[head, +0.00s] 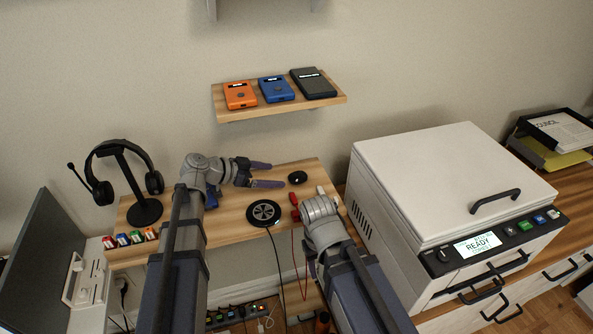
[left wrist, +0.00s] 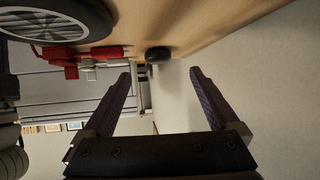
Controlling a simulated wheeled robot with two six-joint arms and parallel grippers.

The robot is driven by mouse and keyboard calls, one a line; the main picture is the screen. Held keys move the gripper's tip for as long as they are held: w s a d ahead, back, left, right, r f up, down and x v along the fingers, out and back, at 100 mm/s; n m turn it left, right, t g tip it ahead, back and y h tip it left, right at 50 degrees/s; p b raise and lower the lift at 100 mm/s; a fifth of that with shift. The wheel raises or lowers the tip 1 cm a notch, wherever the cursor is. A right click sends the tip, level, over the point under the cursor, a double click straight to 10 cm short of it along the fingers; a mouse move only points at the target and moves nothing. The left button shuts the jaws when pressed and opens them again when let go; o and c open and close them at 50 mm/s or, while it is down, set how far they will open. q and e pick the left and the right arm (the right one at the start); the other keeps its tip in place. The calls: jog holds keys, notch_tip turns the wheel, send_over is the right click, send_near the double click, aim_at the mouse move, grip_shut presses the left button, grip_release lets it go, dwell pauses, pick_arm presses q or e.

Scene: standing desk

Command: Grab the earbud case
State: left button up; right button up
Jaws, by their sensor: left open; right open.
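The earbud case appears to be the small black rounded object (head: 298,178) on the wooden desk shelf, right of the charging pad. It also shows in the left wrist view (left wrist: 158,55), beyond the fingertips and near the shelf edge. My left gripper (head: 277,175) is open and empty, pointing right, with its fingertips just left of the case and apart from it. Its two dark fingers (left wrist: 160,75) show in the left wrist view. My right gripper (head: 320,206) is at the shelf's right part, below the case; its fingertips are mostly hidden.
A round charging pad (head: 264,212) with a cable lies in front of the left gripper. Red parts (head: 294,199) and a red cable lie beside the right gripper. A headphone stand (head: 145,211) is at left, a large white machine (head: 440,185) at right. A wall shelf (head: 278,108) hangs above.

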aim_at(293, 176)
pick_arm(q)
jog(key=shift+b+x, duration=0.55)
jog(key=shift+x, duration=0.5)
jog(key=shift+w+d+f, duration=0.1)
jog(key=shift+d, duration=0.2)
jog(key=b+x, duration=0.2)
jog(key=x, duration=0.3)
jog(key=shift+d+b, duration=0.1)
jog(key=shift+b, duration=0.2)
jog(key=shift+c, duration=0.3)
jog(key=c, duration=1.4)
